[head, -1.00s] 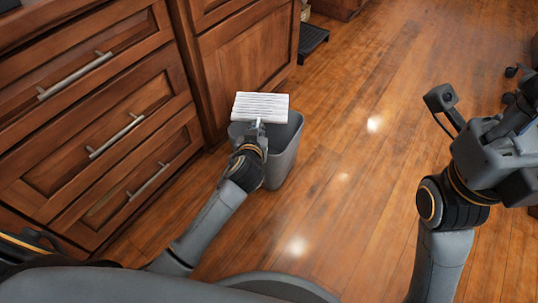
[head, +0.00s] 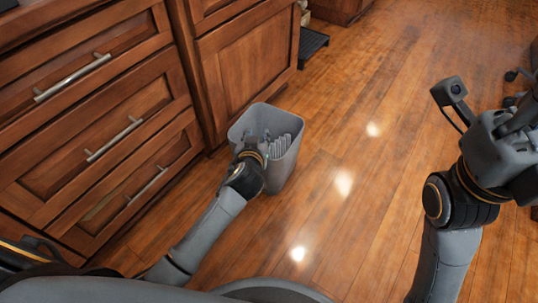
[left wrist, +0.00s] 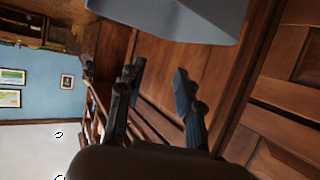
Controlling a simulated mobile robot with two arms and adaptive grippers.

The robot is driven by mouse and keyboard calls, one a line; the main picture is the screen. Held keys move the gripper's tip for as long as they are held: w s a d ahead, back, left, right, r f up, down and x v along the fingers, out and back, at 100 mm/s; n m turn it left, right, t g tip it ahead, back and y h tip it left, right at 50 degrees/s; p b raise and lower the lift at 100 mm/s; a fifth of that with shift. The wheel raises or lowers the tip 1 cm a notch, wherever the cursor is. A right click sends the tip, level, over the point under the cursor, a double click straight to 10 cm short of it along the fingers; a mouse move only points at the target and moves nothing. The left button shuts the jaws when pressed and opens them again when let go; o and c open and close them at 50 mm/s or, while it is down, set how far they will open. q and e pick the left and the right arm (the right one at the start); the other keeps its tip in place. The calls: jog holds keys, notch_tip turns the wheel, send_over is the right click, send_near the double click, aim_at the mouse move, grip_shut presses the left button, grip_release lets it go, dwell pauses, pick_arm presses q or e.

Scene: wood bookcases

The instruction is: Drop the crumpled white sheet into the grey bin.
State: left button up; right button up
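The grey bin (head: 285,174) stands on the wood floor beside the cabinets, and its rim also shows at the top of the left wrist view (left wrist: 205,18).
Wood cabinets with drawers (head: 110,135) and metal handles stand along the left, close to the bin. A dark low rack (head: 312,45) lies on the floor farther back. The floor (head: 390,110) between the bin and my right arm is clear.

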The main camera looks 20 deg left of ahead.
pick_arm(q)
jog(key=v, duration=1.2)
jog(key=shift+w, duration=0.1)
